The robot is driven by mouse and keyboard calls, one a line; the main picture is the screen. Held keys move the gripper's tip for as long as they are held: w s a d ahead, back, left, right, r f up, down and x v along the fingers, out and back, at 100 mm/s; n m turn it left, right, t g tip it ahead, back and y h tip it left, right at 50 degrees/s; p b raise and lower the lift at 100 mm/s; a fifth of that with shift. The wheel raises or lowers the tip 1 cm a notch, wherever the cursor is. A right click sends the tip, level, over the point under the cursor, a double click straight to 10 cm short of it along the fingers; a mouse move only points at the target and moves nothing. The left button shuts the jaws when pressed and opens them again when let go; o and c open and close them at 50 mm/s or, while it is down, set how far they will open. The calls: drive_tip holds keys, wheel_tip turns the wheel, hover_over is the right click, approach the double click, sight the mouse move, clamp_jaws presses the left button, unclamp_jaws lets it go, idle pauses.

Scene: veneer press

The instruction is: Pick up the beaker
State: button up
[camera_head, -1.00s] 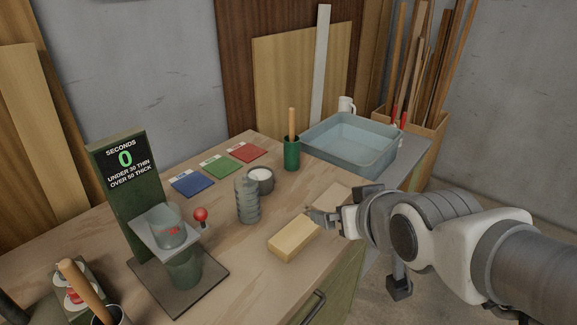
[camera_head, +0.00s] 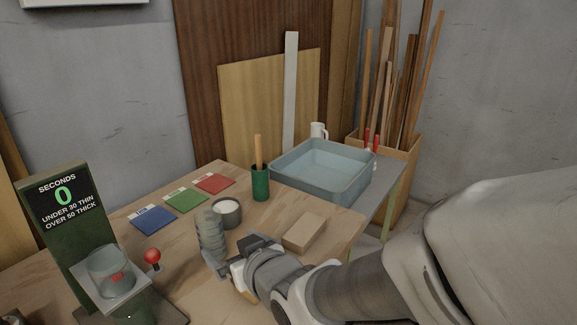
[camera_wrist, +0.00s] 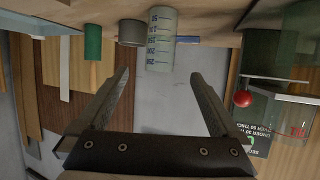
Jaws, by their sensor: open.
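The beaker (camera_head: 210,236) is a pale grey, translucent cylinder with graduation marks, upright on the wooden bench. In the wrist view the beaker (camera_wrist: 161,40) appears upside down with blue numbers, beyond the fingertips and roughly centred between them. My gripper (camera_head: 228,257) is close to the beaker on its near right side. In the wrist view my gripper (camera_wrist: 162,80) is open, with nothing between its fingers. The beaker's lower part is partly hidden by the gripper in the head view.
A grey pot (camera_head: 227,214) stands close behind the beaker, and a green cup (camera_head: 260,184) behind that. A tan block (camera_head: 304,232) lies to the right. A press stand (camera_head: 66,225) with a glass vessel (camera_head: 110,270) and red knob (camera_head: 152,256) is left. A blue tray (camera_head: 322,172) is at back right.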

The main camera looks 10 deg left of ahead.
sight(215, 233)
drive_tip(key=p+x, duration=0.1)
drive_tip(key=x, duration=0.7)
drive_tip(key=shift+d+f, duration=0.1)
drive_tip(key=shift+f, duration=0.05)
drive_tip(key=shift+x, duration=3.05)
drive_tip(key=shift+s, duration=0.15)
drive_tip(key=c, duration=1.3)
drive_tip(key=shift+c, duration=0.2)
